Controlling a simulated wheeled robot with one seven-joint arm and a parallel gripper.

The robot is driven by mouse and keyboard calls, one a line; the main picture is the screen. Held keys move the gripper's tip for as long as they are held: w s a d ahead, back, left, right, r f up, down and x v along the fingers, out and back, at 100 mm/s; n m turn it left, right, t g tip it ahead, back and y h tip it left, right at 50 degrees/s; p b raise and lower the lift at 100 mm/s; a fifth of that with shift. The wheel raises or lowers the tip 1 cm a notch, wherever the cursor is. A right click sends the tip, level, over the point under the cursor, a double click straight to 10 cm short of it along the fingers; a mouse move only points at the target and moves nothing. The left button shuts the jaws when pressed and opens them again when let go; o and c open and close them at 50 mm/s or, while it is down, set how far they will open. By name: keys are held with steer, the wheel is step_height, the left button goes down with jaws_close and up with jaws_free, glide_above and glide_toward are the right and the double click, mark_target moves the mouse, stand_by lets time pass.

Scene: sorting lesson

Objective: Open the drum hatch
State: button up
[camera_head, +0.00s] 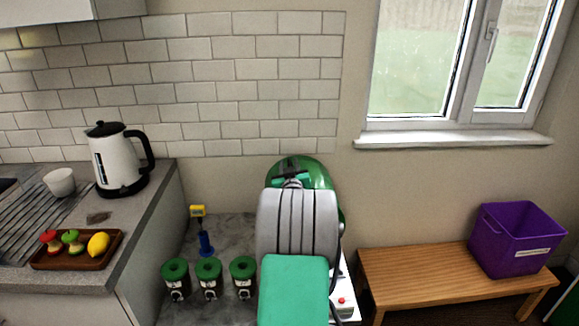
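A green rounded drum (318,170) stands on the counter against the back wall. Only its top and right edge show. My grey and green arm covers most of its front, so I cannot make out the hatch or whether it is open or shut. The end of my arm, with my gripper (291,182), is at the drum's upper front, mostly behind my own arm link. I cannot see its fingers clearly, nor whether they touch the drum.
Several green-lidded canisters, among them one (208,278), stand left of my arm, with a blue and yellow tool (204,235) behind. A white unit with a red button (342,300) is at right. A kettle (118,160), fruit tray (60,262) and purple crate (513,240) stand farther off.

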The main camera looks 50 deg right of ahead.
jaws_close()
stand_by(1.2)
